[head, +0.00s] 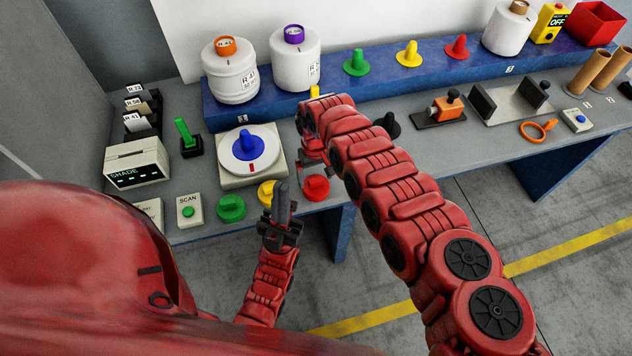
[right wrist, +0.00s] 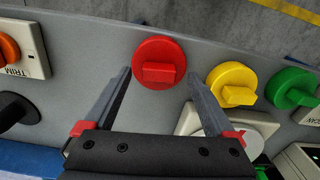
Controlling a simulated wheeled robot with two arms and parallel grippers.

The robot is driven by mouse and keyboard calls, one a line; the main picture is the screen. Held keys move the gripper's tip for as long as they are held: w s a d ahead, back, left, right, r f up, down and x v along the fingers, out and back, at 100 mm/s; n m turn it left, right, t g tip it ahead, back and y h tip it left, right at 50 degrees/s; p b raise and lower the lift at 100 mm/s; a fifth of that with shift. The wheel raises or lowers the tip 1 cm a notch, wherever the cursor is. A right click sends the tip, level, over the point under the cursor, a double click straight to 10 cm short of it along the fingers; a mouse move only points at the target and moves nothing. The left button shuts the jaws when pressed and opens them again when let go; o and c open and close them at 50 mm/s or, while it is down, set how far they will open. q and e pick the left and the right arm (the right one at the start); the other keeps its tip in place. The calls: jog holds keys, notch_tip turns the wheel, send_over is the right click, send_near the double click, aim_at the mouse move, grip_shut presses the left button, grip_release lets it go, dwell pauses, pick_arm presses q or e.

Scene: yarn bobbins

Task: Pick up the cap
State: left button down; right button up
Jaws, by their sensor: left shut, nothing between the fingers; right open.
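A red round piece with a raised bar on top, likely the cap (head: 316,188), lies near the front edge of the table. In the right wrist view this red cap (right wrist: 159,63) sits between and a little ahead of my right gripper's fingertips (right wrist: 158,76), which are apart and empty. In the head view my right gripper (head: 312,155) is partly hidden by its own arm, just behind the cap. A yellow (head: 267,193) and a green (head: 231,208) piece of like shape lie to the left. My left gripper (head: 281,186) is shut and empty by the front edge, in front of the yellow one.
A blue shelf (head: 330,95) carries white bobbins (head: 230,70) and coloured cones. A SCAN box (head: 190,211) and SHADE display (head: 137,163) are at left. A black cone (head: 388,124) stands right of my arm.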

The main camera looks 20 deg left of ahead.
jog(key=shift+d+f, duration=0.1)
jog(key=shift+f, duration=0.5)
jog(key=c, duration=1.4)
jog(key=shift+r, duration=0.15)
